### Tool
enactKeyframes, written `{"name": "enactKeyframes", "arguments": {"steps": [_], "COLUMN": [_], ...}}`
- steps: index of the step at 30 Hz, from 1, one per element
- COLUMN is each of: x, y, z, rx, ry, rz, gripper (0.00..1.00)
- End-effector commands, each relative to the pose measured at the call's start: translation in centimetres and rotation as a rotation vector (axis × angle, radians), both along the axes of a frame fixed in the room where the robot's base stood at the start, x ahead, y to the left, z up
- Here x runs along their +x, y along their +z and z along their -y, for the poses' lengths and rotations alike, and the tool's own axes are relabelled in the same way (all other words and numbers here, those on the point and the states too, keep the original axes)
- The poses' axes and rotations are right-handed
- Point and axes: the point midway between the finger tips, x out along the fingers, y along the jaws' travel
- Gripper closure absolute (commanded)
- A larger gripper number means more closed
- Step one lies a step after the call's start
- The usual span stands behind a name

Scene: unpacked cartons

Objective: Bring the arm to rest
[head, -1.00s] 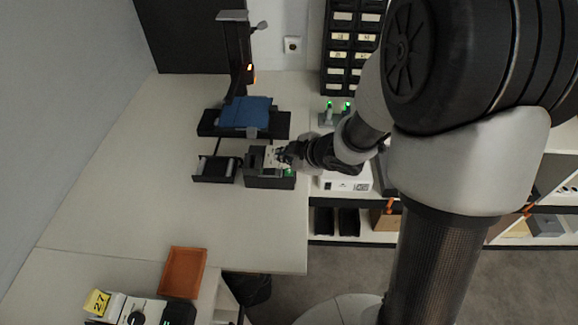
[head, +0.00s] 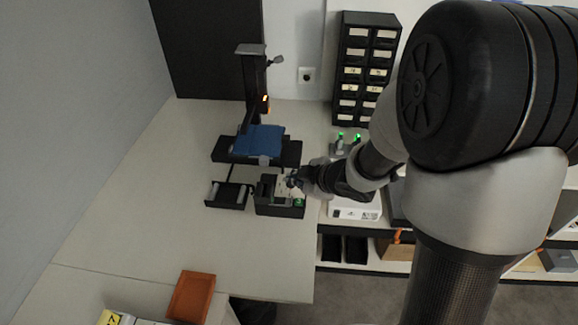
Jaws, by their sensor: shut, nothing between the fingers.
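My gripper (head: 292,180) is at the end of my arm, which reaches in from the right. It is small in the view and shut, with nothing seen between its fingers. It hangs over or just beside a dark box-shaped device (head: 279,207) with a green light on the worktop (head: 150,215). I cannot tell whether the fingers touch the device.
A black stand (head: 252,90) with a blue item (head: 260,139) on its base is behind the device. A black tray (head: 228,195) lies left of it. A drawer cabinet (head: 366,70) and a white box (head: 355,207) are at the right. An orange tray (head: 191,297) is in front. The left worktop is clear.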

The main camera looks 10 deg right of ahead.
Motion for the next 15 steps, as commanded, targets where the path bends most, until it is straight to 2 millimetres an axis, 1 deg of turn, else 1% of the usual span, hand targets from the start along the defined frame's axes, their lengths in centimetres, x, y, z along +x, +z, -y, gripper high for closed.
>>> {"name": "enactKeyframes", "arguments": {"steps": [5, 8, 11, 12, 14, 15], "x": [0.0, 0.0, -0.5, -1.1, -2.6, -3.9], "y": [0.2, 1.7, 4.6, 6.1, 8.2, 9.5], "z": [0.1, 1.1, 3.2, 4.2, 5.5, 6.3], "rx": [-0.003, -0.025, -0.053, -0.062, -0.061, -0.052], "ry": [-0.008, -0.069, -0.207, -0.280, -0.399, -0.479], "rz": [0.002, 0.007, 0.011, 0.010, -0.001, -0.013], "gripper": [1.00, 1.00, 1.00, 1.00, 1.00, 1.00]}}
